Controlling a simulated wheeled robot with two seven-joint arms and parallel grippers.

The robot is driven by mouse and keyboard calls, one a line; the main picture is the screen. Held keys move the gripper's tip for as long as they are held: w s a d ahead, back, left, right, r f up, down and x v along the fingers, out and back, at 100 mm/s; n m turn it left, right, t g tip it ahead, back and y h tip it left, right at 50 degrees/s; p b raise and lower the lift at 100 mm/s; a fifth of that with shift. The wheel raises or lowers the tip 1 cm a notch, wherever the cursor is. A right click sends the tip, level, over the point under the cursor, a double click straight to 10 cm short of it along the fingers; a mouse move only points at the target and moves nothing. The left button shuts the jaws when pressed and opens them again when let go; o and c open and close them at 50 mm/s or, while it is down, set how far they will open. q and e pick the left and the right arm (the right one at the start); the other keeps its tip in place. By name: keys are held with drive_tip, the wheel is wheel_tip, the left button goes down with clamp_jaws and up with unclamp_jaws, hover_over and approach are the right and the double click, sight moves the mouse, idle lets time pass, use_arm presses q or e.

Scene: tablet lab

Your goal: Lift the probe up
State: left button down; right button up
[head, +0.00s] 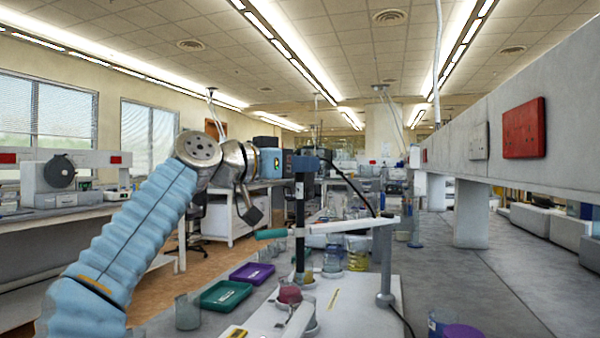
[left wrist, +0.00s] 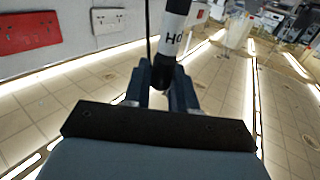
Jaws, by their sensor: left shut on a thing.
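The probe (head: 299,210) is a slim upright black rod with a white labelled band. My left gripper (head: 302,164) is shut on its upper end. In the left wrist view, the probe (left wrist: 174,35) stands between the dark blue fingers (left wrist: 168,97), its white band with black letters visible. My right gripper is not in view.
A grey post (head: 385,265) on a white base (head: 365,308) carries the holder arm. A beaker with reddish liquid (head: 289,293) stands near the probe. Green (head: 226,294) and purple (head: 252,272) trays lie to the left. A black cable runs near the post. The bench at right is mostly clear.

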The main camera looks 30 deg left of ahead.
use_arm(q)
drive_tip(key=shift+s+r, duration=0.1)
drive_tip(key=shift+r, duration=0.2)
drive_tip(key=c, duration=1.1)
unclamp_jaws()
drive_tip(key=shift+d, duration=0.1)
drive_tip(key=shift+o, duration=0.2)
drive_tip(key=shift+f, duration=0.1)
drive_tip(key=shift+s, duration=0.3)
drive_tip(key=b+v, duration=0.2)
drive_tip(key=v, duration=1.1)
drive_tip(key=shift+b, duration=0.35)
drive_tip(key=shift+f, duration=0.15)
